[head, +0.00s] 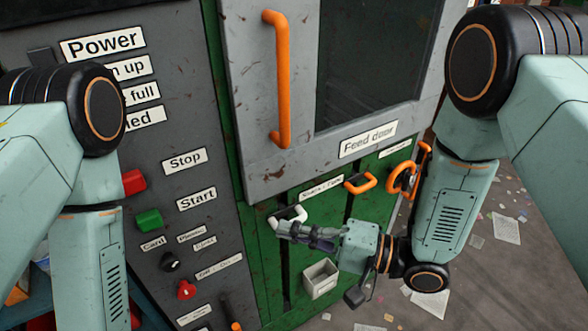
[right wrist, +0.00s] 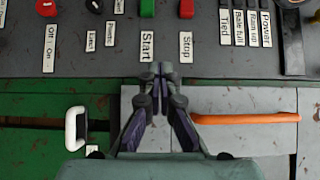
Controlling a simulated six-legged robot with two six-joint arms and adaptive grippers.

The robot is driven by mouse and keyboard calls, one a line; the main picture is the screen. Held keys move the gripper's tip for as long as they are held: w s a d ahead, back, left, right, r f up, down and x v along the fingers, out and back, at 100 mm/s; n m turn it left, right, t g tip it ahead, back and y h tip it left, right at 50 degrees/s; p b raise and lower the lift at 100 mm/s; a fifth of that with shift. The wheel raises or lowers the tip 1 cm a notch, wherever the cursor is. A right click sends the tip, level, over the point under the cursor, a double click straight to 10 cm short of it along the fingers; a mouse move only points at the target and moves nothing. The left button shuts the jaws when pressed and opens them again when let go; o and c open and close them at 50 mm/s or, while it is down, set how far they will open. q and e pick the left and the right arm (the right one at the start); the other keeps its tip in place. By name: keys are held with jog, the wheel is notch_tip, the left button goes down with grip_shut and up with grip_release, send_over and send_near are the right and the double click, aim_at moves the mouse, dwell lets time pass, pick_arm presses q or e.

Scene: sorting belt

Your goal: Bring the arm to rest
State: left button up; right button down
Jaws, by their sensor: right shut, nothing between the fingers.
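My right gripper (head: 284,229) reaches in from the right in front of the machine's green lower front. Its fingers are together with nothing between them. In the right wrist view the gripper (right wrist: 157,72) points at the panel near the Start and Stop labels, and its fingertips meet. In the head view its fingertips show just below a white handle (head: 299,212); whether they touch it I cannot tell. My left arm (head: 88,260) hangs down at the left edge, and its gripper is out of view.
The grey feed door (head: 250,150) with its orange handle (head: 283,80) is above the gripper. An orange pull (head: 360,184) and an orange handwheel (head: 402,178) are to the right. A grey box (head: 320,280) is below. Red (head: 134,181) and green buttons (head: 149,220) are left.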

jog(key=d+f+n+t+h+b, duration=0.1)
jog(key=d+f+n+h+b, duration=0.1)
jog(key=d+f+h, duration=0.5)
jog(key=d+f+n+t+h+b, duration=0.1)
jog(key=d+f+n+h+b, duration=0.15)
jog(key=f, duration=0.85)
jog(key=s+d+f+g+h+b, duration=0.2)
jog(key=s+d+f+b, duration=0.2)
jog(key=s+f, duration=0.3)
jog(key=s+d+f+m+g+h+b, duration=0.1)
jog(key=s+d+f+g+h+b, duration=0.1)
jog(key=s+d+f+b, duration=0.3)
jog(key=s+d+f+g+h+b, duration=0.3)
jog(key=s+d+f+b, duration=0.1)
jog(key=s+f, duration=0.6)
jog(key=shift+s+d+b, duration=0.15)
jog(key=shift+s+b, duration=0.4)
jog(key=shift+h, duration=0.35)
